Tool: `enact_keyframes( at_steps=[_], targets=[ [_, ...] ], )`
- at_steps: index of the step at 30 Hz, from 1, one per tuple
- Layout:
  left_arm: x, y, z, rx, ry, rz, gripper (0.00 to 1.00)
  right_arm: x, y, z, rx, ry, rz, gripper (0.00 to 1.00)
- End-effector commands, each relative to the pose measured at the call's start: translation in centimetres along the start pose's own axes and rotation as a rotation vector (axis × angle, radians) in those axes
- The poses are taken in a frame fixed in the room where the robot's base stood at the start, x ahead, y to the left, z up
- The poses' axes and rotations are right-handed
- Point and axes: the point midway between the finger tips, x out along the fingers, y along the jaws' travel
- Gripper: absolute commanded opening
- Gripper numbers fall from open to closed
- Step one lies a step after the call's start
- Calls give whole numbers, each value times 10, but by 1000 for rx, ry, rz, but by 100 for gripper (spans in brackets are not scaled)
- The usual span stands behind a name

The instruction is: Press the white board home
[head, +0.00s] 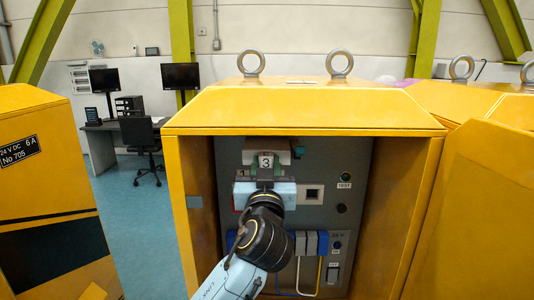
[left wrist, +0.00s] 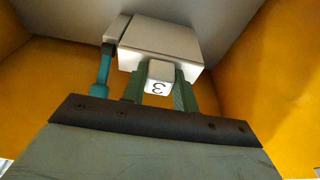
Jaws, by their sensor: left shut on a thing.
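The white board (head: 265,162), marked with a black 3, is at the upper middle of the grey panel inside the yellow cabinet. In the left wrist view its white numbered end (left wrist: 158,78) sits between two green fingers. My left gripper (head: 265,156) is shut on the white board and faces the panel. In the left wrist view the fingertips (left wrist: 161,72) are close to a pale housing (left wrist: 160,38) behind the board. The gripper and my arm hide part of the panel. How deep the board sits cannot be told. My right gripper is not in view.
The yellow cabinet's side walls (head: 408,200) flank the panel closely. A test button (head: 345,177), a square socket (head: 313,194) and blue and grey terminal blocks (head: 312,243) with wires are nearby. A teal rod (left wrist: 101,72) stands left of the fingers in the wrist view.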

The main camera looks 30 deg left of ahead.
Motion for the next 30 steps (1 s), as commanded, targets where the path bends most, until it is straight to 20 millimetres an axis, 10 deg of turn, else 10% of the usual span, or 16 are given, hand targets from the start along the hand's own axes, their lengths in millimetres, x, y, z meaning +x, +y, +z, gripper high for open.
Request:
enact_keyframes(
  at_steps=[5, 6, 11, 22, 30],
  targets=[
    [0, 0, 0, 0, 1, 0, 5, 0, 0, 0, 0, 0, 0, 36],
    [0, 0, 0, -1, 1, 0, 33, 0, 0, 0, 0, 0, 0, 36],
    [0, 0, 0, 0, 0, 0, 54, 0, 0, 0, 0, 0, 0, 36],
    [-6, 0, 2, -2, -2, 1, 54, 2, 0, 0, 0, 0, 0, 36],
    [-57, 0, 3, -6, -4, 2, 54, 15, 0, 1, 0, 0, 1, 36]
  ],
)
